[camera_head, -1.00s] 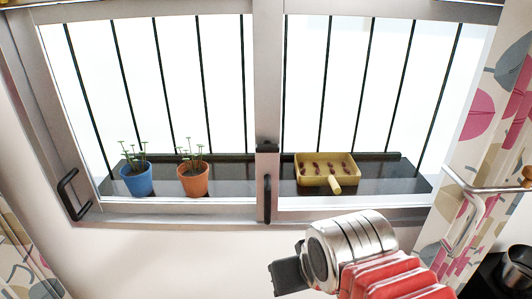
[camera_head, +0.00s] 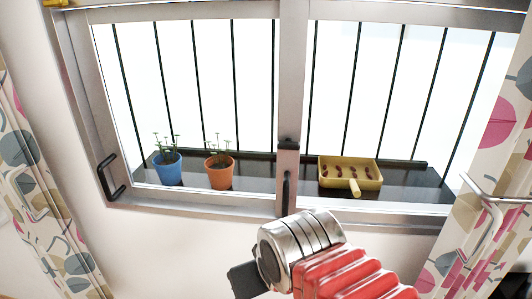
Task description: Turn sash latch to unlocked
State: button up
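Behind the glass stand a blue pot (camera_head: 168,171), an orange pot (camera_head: 220,176) and a yellow tray (camera_head: 338,180) with small dark items. Another black handle (camera_head: 109,180) is on the left frame. Patterned curtains (camera_head: 40,190) hang on both sides. A metal rail (camera_head: 497,200) is at right.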

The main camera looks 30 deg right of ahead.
aim_at(288, 144)
jog(key=u, duration=0.8)
jog(key=k, duration=1.45)
jog(key=u, duration=0.4)
jog(key=i, duration=1)
jog(key=z, duration=0.05)
